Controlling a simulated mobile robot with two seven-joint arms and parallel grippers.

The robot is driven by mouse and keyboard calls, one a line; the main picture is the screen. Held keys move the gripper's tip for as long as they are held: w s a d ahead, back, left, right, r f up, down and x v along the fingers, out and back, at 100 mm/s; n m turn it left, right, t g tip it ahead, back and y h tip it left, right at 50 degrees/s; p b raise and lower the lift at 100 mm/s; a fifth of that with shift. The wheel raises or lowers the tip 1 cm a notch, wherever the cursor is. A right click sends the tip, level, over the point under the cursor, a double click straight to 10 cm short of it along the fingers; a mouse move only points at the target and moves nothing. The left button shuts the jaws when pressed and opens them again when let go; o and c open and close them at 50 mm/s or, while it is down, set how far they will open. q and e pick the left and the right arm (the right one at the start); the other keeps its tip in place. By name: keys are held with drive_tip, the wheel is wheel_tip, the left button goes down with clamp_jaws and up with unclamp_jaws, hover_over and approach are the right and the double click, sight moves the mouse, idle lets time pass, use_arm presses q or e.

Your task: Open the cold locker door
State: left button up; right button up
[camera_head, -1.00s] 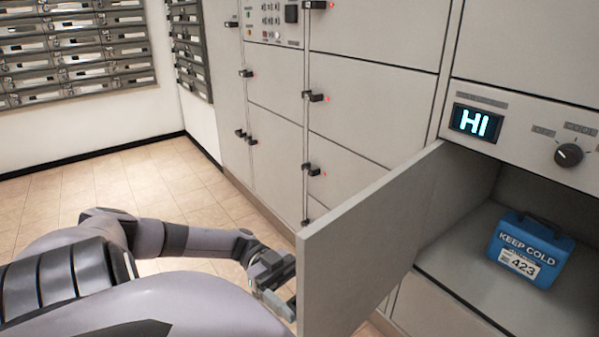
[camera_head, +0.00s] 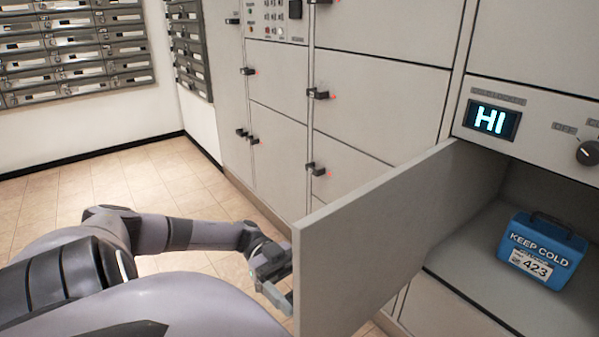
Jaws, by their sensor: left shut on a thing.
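The cold locker door (camera_head: 385,235) is a light grey panel that stands swung out from the locker, its free edge toward me. The open cold locker compartment (camera_head: 465,240) holds a blue box (camera_head: 541,250) labelled "KEEP COLD" and "423". My left gripper (camera_head: 280,287) is at the door's free edge, on its outer side, shut on what appears to be the door's handle; the door hides part of the grip. My right gripper is not in view.
A panel above the compartment has a display (camera_head: 491,120) reading "HI" and a dark knob (camera_head: 588,153). Closed lockers (camera_head: 375,100) with black latches line the wall. Mailboxes (camera_head: 75,50) hang at the back left. The tiled floor (camera_head: 160,180) is clear.

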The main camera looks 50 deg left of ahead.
use_arm(q)
drive_tip(key=o, duration=1.4)
drive_tip(key=shift+a, duration=0.1)
drive_tip(key=a+b, duration=0.1)
drive_tip(key=a, duration=0.6)
drive_tip(key=shift+s, duration=0.25)
